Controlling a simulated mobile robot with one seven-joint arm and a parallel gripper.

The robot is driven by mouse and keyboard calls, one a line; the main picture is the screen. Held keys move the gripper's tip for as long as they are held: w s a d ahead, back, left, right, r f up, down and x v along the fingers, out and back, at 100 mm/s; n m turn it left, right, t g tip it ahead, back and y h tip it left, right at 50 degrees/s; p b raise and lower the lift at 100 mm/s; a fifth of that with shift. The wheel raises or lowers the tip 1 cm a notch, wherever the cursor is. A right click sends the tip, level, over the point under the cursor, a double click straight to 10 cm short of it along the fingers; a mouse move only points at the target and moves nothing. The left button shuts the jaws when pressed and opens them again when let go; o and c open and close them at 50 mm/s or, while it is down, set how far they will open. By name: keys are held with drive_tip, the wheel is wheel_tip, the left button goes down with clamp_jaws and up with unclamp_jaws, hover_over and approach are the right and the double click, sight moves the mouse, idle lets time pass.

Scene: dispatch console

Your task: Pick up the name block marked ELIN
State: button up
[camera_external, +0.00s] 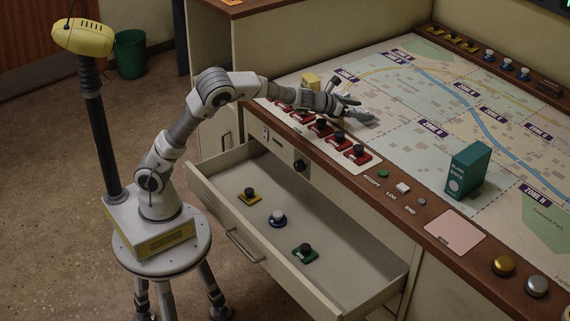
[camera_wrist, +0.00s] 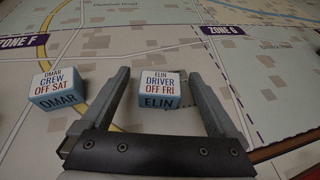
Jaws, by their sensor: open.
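The name block marked ELIN (camera_wrist: 160,90) is a small block with a white top reading "ELIN DRIVER OFF FRI" and a blue front. In the wrist view it sits on the map between the two fingers of my gripper (camera_wrist: 159,74), with gaps on both sides. My gripper is open and holds nothing. In the external view my gripper (camera_external: 348,106) is low over the left part of the map, past the row of red switches. I cannot make out the ELIN block there.
A similar OMAR block (camera_wrist: 57,89) stands left of my left finger. A teal box (camera_external: 468,168) stands further right on the map (camera_external: 405,150). The drawer (camera_external: 335,270) below is open, with several knobs inside.

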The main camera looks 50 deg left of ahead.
drive_tip(key=shift+x, duration=0.9)
drive_tip(key=c, duration=1.4)
